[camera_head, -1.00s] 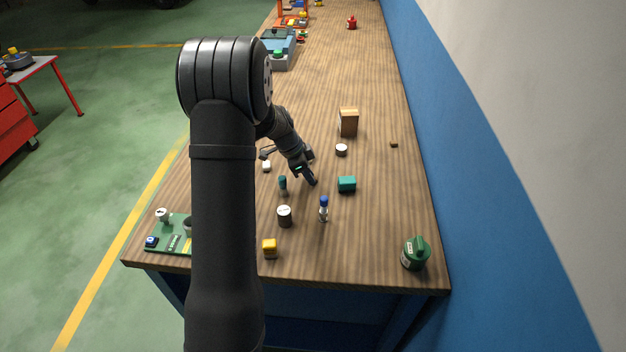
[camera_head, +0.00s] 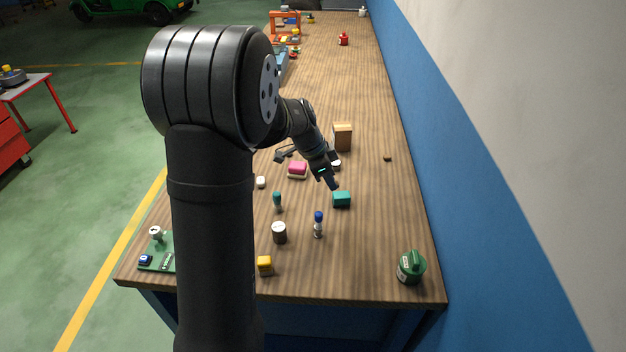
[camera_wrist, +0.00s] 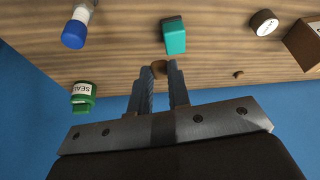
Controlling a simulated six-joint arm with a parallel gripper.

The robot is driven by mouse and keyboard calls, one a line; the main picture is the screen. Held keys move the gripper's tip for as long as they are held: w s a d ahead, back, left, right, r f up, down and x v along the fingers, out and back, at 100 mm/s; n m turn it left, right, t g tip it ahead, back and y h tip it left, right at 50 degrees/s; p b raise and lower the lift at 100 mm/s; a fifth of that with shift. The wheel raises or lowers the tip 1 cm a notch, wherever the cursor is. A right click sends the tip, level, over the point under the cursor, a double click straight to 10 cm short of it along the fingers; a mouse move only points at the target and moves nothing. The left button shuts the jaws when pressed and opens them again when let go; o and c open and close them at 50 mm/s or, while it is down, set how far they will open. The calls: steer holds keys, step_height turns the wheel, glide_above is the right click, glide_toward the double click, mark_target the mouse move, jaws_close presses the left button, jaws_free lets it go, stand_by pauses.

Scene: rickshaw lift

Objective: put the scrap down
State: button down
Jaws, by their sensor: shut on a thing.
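My gripper (camera_head: 334,185) is above the wooden workbench, just behind the teal block in the head view. In the wrist view, my gripper (camera_wrist: 163,80) has its fingers shut on a small brown scrap (camera_wrist: 158,68) at their tips. The scrap is mostly hidden by the fingers, and I cannot see it in the head view. Another small brown piece (camera_head: 387,158) lies on the bench to the right; it also shows in the wrist view (camera_wrist: 238,74).
A teal block (camera_head: 341,200) is close to the fingertips. A blue-capped bottle (camera_head: 318,225), brown box (camera_head: 343,137), pink block (camera_head: 297,170) and green canister (camera_head: 411,268) stand around. The bench's right side is mostly clear.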

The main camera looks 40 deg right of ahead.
steer(key=w+d+r+n+t, duration=0.15)
steer(key=d+r+n, duration=0.25)
steer(key=d, duration=0.4)
steer(key=w+d+r+n+t, duration=0.1)
steer(key=w+d+r+n, duration=0.2)
steer(key=d, duration=0.5)
steer(key=w+d+r+n+t, duration=0.2)
steer(key=w+d+r+n, duration=0.15)
steer(key=d, duration=0.55)
glide_above(342, 126)
steer(key=a, duration=0.1)
steer(key=shift+n+g, duration=0.25)
steer(key=shift+n, duration=0.1)
steer(key=f, duration=0.6)
steer(key=shift+s+f, duration=0.3)
steer(key=shift+s, duration=0.1)
steer(key=shift+a+f, duration=0.1)
steer(key=shift+f, duration=1.95)
steer(key=shift+f, duration=0.15)
steer(key=c, duration=1.4)
jaws_free()
steer(key=shift+o, duration=0.2)
